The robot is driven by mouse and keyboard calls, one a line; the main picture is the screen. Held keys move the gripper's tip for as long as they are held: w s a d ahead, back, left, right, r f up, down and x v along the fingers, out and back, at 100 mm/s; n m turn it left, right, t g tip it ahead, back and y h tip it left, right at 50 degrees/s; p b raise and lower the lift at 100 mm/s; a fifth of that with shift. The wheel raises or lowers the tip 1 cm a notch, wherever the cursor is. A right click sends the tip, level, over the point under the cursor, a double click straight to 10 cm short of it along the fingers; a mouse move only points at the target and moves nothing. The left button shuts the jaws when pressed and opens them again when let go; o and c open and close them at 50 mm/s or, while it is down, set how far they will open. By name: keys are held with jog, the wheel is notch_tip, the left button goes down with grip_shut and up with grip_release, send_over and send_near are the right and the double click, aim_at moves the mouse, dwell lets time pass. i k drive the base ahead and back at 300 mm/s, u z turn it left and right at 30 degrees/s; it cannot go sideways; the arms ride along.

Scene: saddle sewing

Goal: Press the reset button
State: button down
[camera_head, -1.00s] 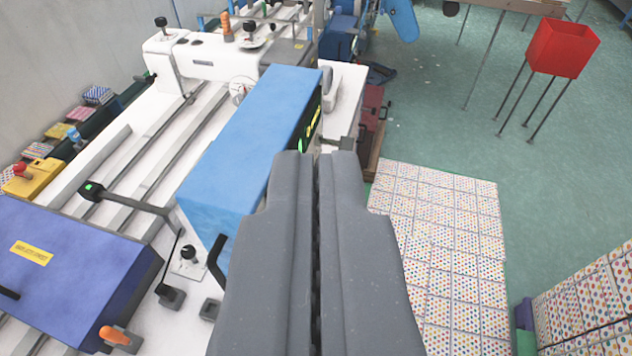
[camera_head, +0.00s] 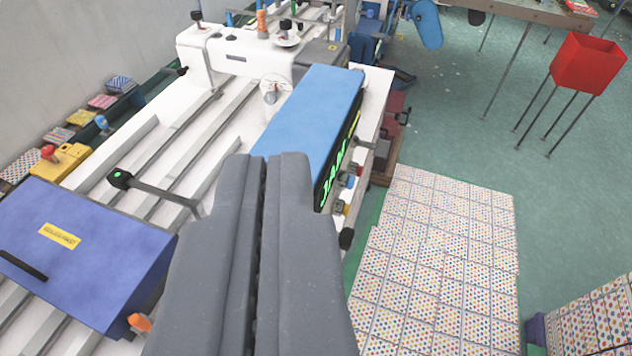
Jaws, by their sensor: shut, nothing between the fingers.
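My gripper (camera_head: 266,160) is shut and empty, with its grey fingers over the lower middle of the view. Its tips overlap the near end of the light blue machine housing (camera_head: 312,105) in the picture. The housing's right side carries a dark panel with glowing green markings (camera_head: 334,172). Below that panel are small controls, among them a blue one (camera_head: 351,182) and a yellowish one (camera_head: 338,207). I cannot tell which control is the reset button. A red-topped knob on a yellow box (camera_head: 66,160) stands at the far left.
A dark blue cover (camera_head: 85,250) fills the lower left of the white machine. A black lever with a green tip (camera_head: 120,178) sticks up left of my gripper. Stacked dotted boxes (camera_head: 440,265) stand right.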

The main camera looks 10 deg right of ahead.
aim_at(350, 183)
jog(key=u, duration=0.2)
jog(key=k, duration=1.35)
jog(key=z, duration=0.45)
jog(key=i, duration=1.5)
jog(key=u, duration=0.05)
